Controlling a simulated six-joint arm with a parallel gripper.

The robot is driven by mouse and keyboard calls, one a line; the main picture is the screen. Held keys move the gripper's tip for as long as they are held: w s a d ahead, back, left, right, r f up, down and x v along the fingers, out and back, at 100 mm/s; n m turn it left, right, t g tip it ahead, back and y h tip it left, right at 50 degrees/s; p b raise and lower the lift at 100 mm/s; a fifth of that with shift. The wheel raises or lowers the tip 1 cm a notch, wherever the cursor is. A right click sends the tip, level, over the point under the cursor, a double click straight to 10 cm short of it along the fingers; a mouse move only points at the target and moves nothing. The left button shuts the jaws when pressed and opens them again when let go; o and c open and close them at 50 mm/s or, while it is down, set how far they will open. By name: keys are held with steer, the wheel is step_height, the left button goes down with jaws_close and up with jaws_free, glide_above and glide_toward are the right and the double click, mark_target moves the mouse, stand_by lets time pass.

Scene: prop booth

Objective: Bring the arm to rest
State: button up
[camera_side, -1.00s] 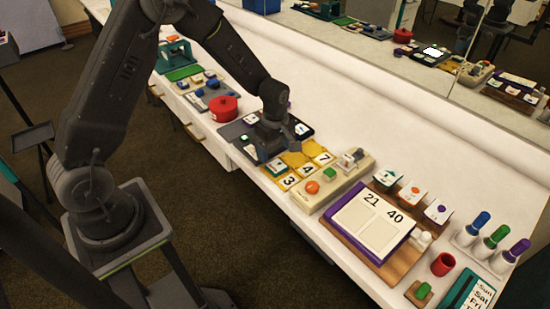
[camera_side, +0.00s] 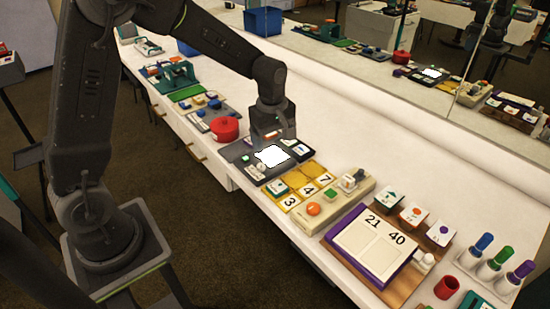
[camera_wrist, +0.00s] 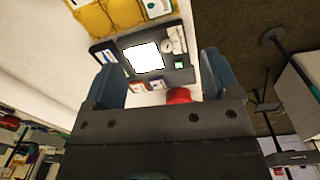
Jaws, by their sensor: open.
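My gripper (camera_side: 272,136) hangs above the table around the dark panel (camera_side: 240,150) with the lit white screen (camera_side: 271,156). In the wrist view my gripper (camera_wrist: 163,82) has its two blue-grey fingers wide apart, with nothing between them. The white screen (camera_wrist: 144,58) shows beyond the fingers on the dark panel. In the side view the fingertips are hard to make out against the dark panel. My arm reaches from the left over the table.
A red pot (camera_side: 225,130) stands left of the panel. Yellow number tiles (camera_side: 306,187), a beige control box (camera_side: 333,200) and a board reading 21 40 (camera_side: 373,240) lie to the right. The white table (camera_side: 400,165) is bare behind them, up to the mirror.

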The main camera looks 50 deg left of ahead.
steer(key=s+d+r+m+t, duration=0.2)
steer(key=s+r+m, duration=0.5)
steer(key=s, duration=0.3)
steer(key=s+d+r+m+t, duration=0.2)
steer(key=s+r+m+t, duration=0.1)
steer(key=s+r+m, duration=0.4)
steer(key=s+m, duration=0.2)
steer(key=s, duration=0.2)
steer(key=shift+s+d, duration=0.15)
steer(key=shift+d, duration=0.2)
